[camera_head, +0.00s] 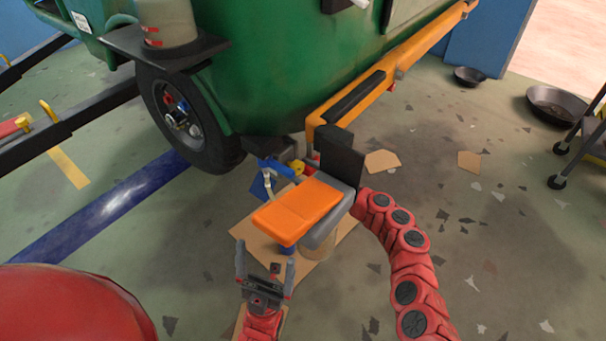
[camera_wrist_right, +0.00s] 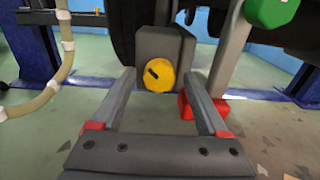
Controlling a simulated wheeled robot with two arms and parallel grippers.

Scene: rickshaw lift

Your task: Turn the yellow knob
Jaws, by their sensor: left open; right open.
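The yellow knob (camera_wrist_right: 160,75) is round, with a short black slanted mark on its face. It sits on the front of a grey block (camera_wrist_right: 166,44) in the right wrist view. My right gripper (camera_wrist_right: 162,76) is open, its two grey fingers spread to the left and right of the knob in that view, with gaps on both sides. I cannot tell whether the fingertips reach past its face. In the head view the fingers of my right gripper are hidden, and I cannot clearly make out the knob. My left gripper (camera_head: 265,257) is open and empty, low in the middle.
The green rickshaw (camera_head: 275,75) with its wheel (camera_head: 187,120) stands behind. An orange plate (camera_head: 298,207) lies close above my left gripper. A red part (camera_wrist_right: 205,110) is right of the knob. Dark pans (camera_head: 556,104) lie on the floor at right, which is otherwise mostly open.

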